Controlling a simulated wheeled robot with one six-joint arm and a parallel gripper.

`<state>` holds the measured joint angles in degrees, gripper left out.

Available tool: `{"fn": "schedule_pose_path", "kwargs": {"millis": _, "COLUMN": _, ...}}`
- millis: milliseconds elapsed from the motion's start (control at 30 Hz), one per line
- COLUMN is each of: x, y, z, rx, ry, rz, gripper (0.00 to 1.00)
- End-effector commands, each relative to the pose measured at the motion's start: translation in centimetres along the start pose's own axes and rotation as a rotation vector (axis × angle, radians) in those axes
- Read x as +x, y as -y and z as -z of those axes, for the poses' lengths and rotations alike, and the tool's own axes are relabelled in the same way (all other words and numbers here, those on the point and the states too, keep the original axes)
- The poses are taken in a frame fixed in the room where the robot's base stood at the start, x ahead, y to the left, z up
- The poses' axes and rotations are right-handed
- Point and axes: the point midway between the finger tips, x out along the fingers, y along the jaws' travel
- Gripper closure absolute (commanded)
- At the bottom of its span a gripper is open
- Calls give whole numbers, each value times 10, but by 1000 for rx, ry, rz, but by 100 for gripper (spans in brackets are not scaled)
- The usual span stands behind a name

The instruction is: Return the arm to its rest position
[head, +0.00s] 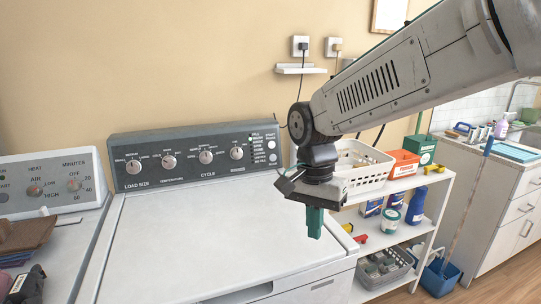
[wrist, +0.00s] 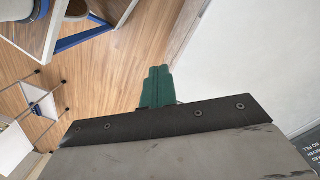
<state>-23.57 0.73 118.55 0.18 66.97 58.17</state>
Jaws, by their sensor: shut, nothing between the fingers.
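My gripper (head: 315,222) hangs at the end of my arm in the head view, pointing down above the right front part of the white washer lid (head: 210,235). Its green fingers are together and hold nothing. In the wrist view the shut fingers (wrist: 157,87) show against the wood floor and the washer's white side. My arm reaches in from the upper right, with the forearm sloping down to the wrist. The gap between the fingertips and the lid is hard to judge.
A white shelf unit (head: 404,184) with baskets, bottles and boxes stands right of the washer, close to my gripper. A second appliance (head: 52,176) with brown and dark items is at left. A counter (head: 499,165) is at far right. Floor (wrist: 110,60) shows below.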

Motion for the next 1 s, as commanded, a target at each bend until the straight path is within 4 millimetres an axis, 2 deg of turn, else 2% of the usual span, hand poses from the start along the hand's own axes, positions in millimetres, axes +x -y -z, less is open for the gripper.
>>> {"fn": "schedule_pose_path", "kwargs": {"millis": 33, "x": -3, "y": -23, "z": -4, "rx": -96, "ry": 1, "rz": 2, "gripper": 100}}
{"fn": "schedule_pose_path", "kwargs": {"millis": 200, "x": -6, "y": -104, "z": -20, "rx": -437, "ry": -8, "rz": 19, "gripper": 100}}
{"fn": "schedule_pose_path", "kwargs": {"millis": 300, "x": -5, "y": -148, "z": -33, "rx": -580, "ry": -27, "rz": 35, "gripper": 100}}
{"fn": "schedule_pose_path", "kwargs": {"millis": 400, "x": -1, "y": -186, "z": -46, "rx": -675, "ry": -57, "rz": 51, "gripper": 100}}
{"fn": "schedule_pose_path", "kwargs": {"millis": 500, "x": 4, "y": -216, "z": -59, "rx": -708, "ry": -93, "rz": 65, "gripper": 100}}
{"fn": "schedule_pose_path", "kwargs": {"millis": 600, "x": 7, "y": -237, "z": -67, "rx": -673, "ry": -131, "rz": 79, "gripper": 100}}
{"fn": "schedule_pose_path", "kwargs": {"millis": 700, "x": 6, "y": -248, "z": -70, "rx": -634, "ry": -167, "rz": 92, "gripper": 100}}
{"fn": "schedule_pose_path", "kwargs": {"millis": 1000, "x": 0, "y": -255, "z": -69, "rx": -598, "ry": -198, "rz": 102, "gripper": 100}}
